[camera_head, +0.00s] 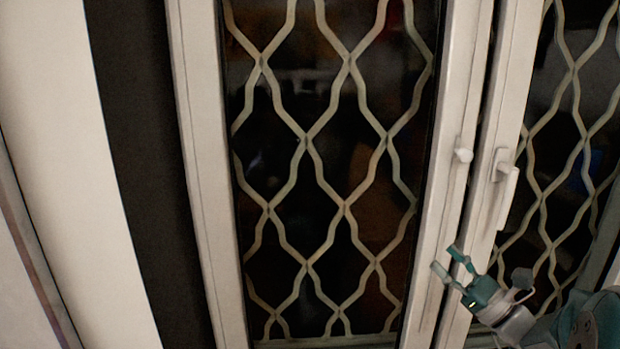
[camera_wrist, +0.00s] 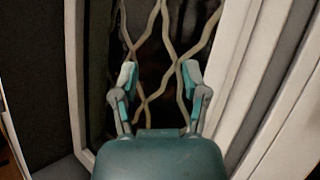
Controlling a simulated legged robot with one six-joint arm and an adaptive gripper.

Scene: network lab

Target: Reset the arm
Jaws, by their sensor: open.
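My gripper (camera_head: 447,262) is at the lower right in the head view, in front of the white window frame. Its two fingers are apart with nothing between them. In the wrist view my gripper (camera_wrist: 159,76) points at the dark glass with its lattice, fingers spread and empty. My arm enters from the lower right corner of the head view. Most of the arm is out of view.
A window (camera_head: 328,160) with a pale wavy lattice fills the middle. White frame posts carry a knob (camera_head: 463,155) and a handle (camera_head: 507,190) above my gripper. A second latticed pane (camera_head: 566,120) is at right. A dark strip (camera_head: 140,160) and white wall are at left.

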